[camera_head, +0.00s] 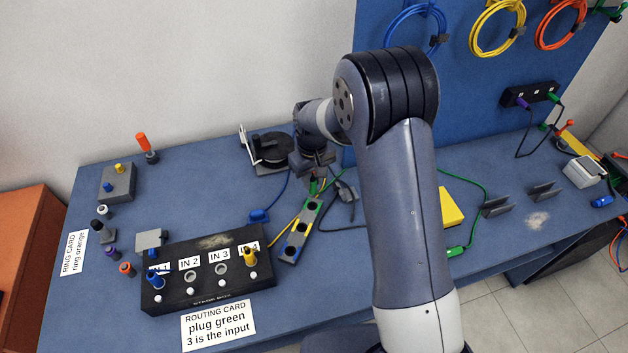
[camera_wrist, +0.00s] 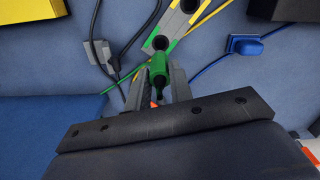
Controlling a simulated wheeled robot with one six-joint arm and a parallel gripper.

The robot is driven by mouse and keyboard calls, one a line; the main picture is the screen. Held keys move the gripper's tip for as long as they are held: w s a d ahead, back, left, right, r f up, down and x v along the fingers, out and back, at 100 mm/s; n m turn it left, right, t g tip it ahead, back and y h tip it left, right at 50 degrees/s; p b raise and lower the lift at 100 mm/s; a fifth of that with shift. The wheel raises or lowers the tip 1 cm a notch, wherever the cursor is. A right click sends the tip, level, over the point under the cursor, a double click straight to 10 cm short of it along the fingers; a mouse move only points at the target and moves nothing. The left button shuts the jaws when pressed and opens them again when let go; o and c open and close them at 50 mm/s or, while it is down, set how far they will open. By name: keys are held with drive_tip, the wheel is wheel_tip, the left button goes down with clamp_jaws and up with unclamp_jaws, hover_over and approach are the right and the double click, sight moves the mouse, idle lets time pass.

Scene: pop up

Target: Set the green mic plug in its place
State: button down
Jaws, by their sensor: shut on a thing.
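My gripper (camera_head: 314,178) is shut on the green mic plug (camera_wrist: 158,68), which stands between the two fingers in the wrist view. The plug is at the far end of a multi-coloured holder block with dark holes (camera_head: 297,229); I cannot tell whether its tip is in a hole or above it. The black stage box (camera_head: 208,290) stands at the front left. Its IN 3 socket (camera_head: 221,269) and IN 2 socket (camera_head: 190,277) are empty. A blue plug (camera_head: 156,280) is at IN 1 and a yellow plug (camera_head: 250,256) at IN 4. The routing card (camera_head: 217,326) reads "plug green, 3 is the input".
A blue plug with cable (camera_head: 259,216) lies between the holder and the box. Green and yellow cables run near the holder. A grey connector (camera_wrist: 100,55) lies beside it. A black reel (camera_head: 268,148) stands behind. Small coloured posts stand at the left.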

sight(312, 194)
idle(0.3)
drive_tip(key=shift+f+b, duration=1.75)
drive_tip(key=shift+f, duration=0.5)
drive_tip(key=shift+f+b, duration=0.25)
drive_tip(key=shift+b, duration=0.15)
drive_tip(key=shift+f+b, duration=0.75)
drive_tip(key=shift+f, duration=0.2)
drive_tip(key=c, duration=1.2)
unclamp_jaws()
drive_tip(key=shift+o, duration=0.2)
drive_tip(key=shift+r, duration=0.15)
wheel_tip(312, 194, up, 11)
drive_tip(key=shift+f+b, duration=0.2)
drive_tip(key=shift+b, duration=0.25)
